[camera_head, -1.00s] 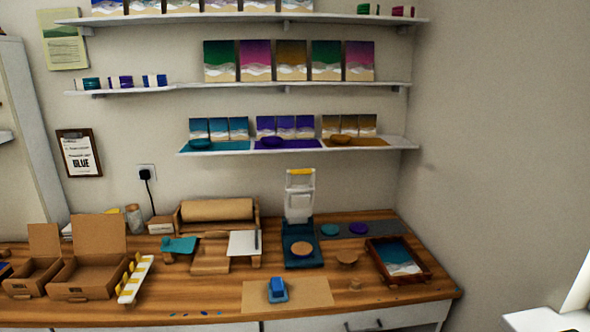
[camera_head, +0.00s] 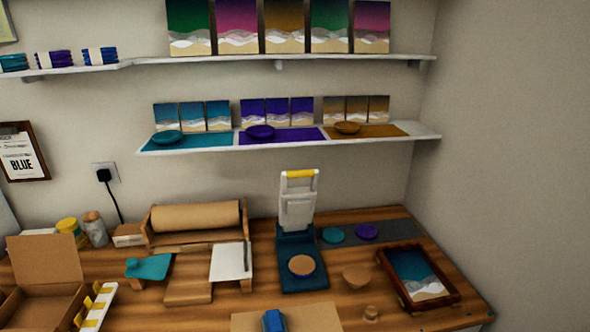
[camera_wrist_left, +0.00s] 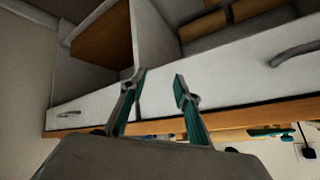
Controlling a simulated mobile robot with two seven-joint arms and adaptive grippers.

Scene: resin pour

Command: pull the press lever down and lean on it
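The press (camera_head: 302,262) stands on the wooden worktop, right of centre in the head view. Its base is dark blue, and a round tan disc (camera_head: 301,265) lies on it. Its white upright frame carries the lever (camera_head: 300,174), which has a yellow grip at the top and stands raised. My left gripper (camera_wrist_left: 162,82) shows only in the left wrist view. Its two fingers are apart with nothing between them, in front of the white drawer fronts and worktop edge. My right gripper is in neither current view.
A teal and a purple disc (camera_head: 367,231) lie right of the press, near a framed wave picture (camera_head: 418,274). A paper roll (camera_head: 195,215) and a white sheet (camera_head: 230,262) are to its left. A blue block (camera_head: 273,321) sits in front. Shelves hang above.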

